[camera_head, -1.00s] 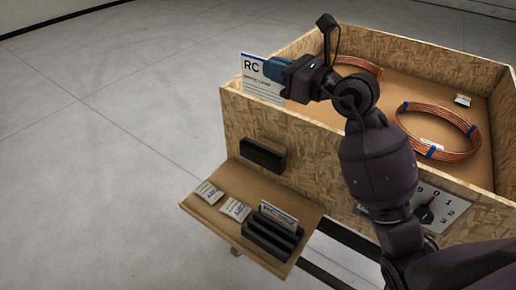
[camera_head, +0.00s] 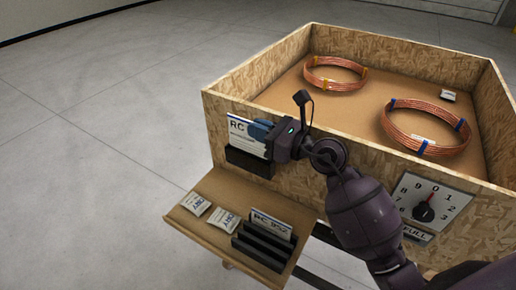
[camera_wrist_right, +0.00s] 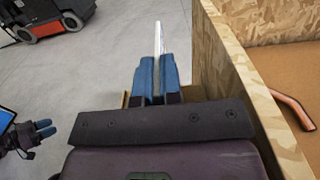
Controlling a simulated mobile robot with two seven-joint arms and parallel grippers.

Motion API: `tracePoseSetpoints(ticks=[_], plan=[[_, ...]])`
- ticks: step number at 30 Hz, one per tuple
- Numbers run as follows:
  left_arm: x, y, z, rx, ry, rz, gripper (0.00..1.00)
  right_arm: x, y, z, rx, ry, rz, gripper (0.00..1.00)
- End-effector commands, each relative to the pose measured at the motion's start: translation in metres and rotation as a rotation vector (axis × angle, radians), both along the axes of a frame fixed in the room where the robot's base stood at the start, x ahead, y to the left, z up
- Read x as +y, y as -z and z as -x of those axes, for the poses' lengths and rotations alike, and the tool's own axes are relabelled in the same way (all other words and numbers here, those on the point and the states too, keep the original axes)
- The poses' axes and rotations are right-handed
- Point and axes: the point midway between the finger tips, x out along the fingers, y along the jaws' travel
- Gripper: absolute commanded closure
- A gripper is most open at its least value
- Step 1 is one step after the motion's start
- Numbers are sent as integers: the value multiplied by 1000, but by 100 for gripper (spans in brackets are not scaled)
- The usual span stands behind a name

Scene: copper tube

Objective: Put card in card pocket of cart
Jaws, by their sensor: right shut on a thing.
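The white card (camera_head: 241,137), marked "RC" with a blue edge, stands upright against the cart's front wall. My right gripper (camera_head: 260,131) is shut on its right side. In the right wrist view the card (camera_wrist_right: 158,40) shows edge-on between the blue fingers (camera_wrist_right: 156,76), beside the wooden wall. The black card pocket (camera_head: 249,164) is on the cart's wall, directly below the card. The card's lower edge meets the pocket's top; I cannot tell whether it is inside. My left gripper (camera_wrist_right: 44,131) appears at the left of the right wrist view, away from the card; its opening is unclear.
The wooden cart (camera_head: 211,120) holds two copper coils (camera_head: 335,74) (camera_head: 426,128) and a small white packet (camera_head: 448,95). A shelf (camera_head: 190,225) below carries packets and a black rack (camera_head: 262,249) with a card. A dial (camera_head: 432,204) is to the right. A red vehicle (camera_wrist_right: 48,24) stands behind.

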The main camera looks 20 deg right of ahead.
Motion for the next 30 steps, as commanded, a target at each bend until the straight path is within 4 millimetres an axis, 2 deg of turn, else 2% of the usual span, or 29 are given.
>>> tracePoseSetpoints(ticks=[6,9,18,26,27,30], plan=[[1,19,8,32,1,-2,57,0,39,0,10,1,-1,100],[0,23,8,40,2,-3,57,0,51,0,9,1,-2,100],[-2,12,-4,10,9,-2,57,0,54,0,1,0,-1,100],[-2,16,-3,15,9,-2,57,0,59,0,2,0,-1,100],[-2,16,-3,15,9,-2,57,0,58,0,2,0,-1,88],[-1,17,-1,18,8,-2,57,0,58,0,1,0,-1,73]])
